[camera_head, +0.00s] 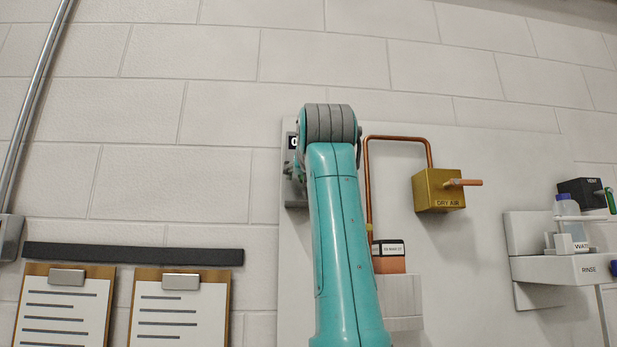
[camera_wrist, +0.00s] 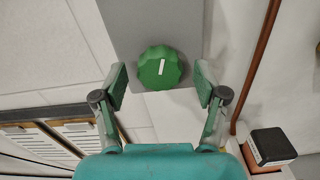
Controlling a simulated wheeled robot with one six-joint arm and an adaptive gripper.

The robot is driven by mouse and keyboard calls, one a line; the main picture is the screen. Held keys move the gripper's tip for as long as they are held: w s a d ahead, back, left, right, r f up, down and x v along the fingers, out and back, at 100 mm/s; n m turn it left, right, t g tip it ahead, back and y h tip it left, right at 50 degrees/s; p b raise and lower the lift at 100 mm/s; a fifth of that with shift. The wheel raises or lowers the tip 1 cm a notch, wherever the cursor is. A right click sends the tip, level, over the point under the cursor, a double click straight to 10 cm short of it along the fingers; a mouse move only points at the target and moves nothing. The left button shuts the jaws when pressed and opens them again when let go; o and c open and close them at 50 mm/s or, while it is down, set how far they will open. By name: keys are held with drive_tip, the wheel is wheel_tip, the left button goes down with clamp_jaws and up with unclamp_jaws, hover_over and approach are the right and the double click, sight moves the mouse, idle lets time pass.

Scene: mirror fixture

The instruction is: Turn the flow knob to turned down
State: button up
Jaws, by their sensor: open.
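The flow knob (camera_wrist: 166,80) is green with a scalloped rim and a short white mark that stands nearly upright in the wrist view. It sits on a grey panel (camera_wrist: 150,25). My gripper (camera_wrist: 160,84) is open, with one finger on each side of the knob and a visible gap on both sides. I cannot tell how far the fingertips are from the panel in depth. In the head view the grey panel (camera_head: 290,142) shows only at its left edge, and my teal arm hides the knob.
A copper pipe (camera_head: 367,180) runs right of the panel to a brass DRY AIR box (camera_head: 437,192). A small black-topped box (camera_head: 388,248) sits on a white block below. Clipboards (camera_head: 66,300) hang at left. A RINSE shelf (camera_head: 570,268) with bottles stands at right.

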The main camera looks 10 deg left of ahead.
drive_tip(key=v, duration=0.6)
drive_tip(key=shift+s, duration=0.3)
